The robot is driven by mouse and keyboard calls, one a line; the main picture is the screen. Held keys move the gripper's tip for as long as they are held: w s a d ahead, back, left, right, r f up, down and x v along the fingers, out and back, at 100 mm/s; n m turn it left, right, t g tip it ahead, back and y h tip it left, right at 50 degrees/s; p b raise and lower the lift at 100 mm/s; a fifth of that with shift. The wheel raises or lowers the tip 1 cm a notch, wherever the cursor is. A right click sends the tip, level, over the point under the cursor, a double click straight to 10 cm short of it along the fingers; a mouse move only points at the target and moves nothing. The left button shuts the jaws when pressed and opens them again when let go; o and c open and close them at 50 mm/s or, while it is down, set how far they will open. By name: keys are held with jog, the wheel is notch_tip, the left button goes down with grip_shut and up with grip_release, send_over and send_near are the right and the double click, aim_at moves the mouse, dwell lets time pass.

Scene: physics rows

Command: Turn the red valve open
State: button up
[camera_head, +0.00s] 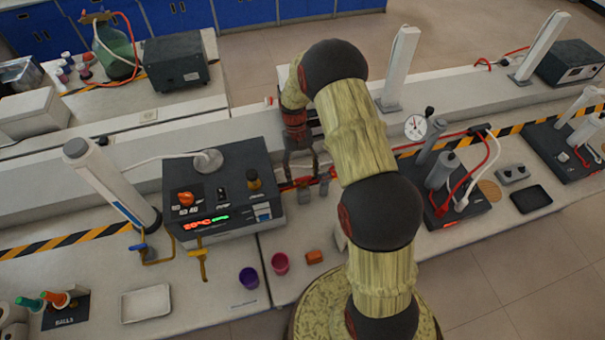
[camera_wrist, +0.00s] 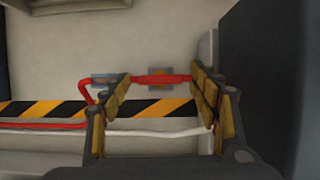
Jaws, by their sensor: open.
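My gripper (camera_head: 302,168) is open over the bench beside the black instrument box, and its fingers reach down near red piping. In the wrist view my gripper (camera_wrist: 160,92) has its two yellow-padded fingers apart, with nothing held between them.
The black instrument box (camera_head: 220,185) stands close left of my gripper. A pressure gauge (camera_head: 415,127) is to the right. A dark surface (camera_wrist: 265,70) borders the wrist view's right side.

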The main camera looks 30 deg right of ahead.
jog(key=shift+o, duration=0.2)
jog(key=v, duration=1.2)
jog(key=shift+s, duration=0.2)
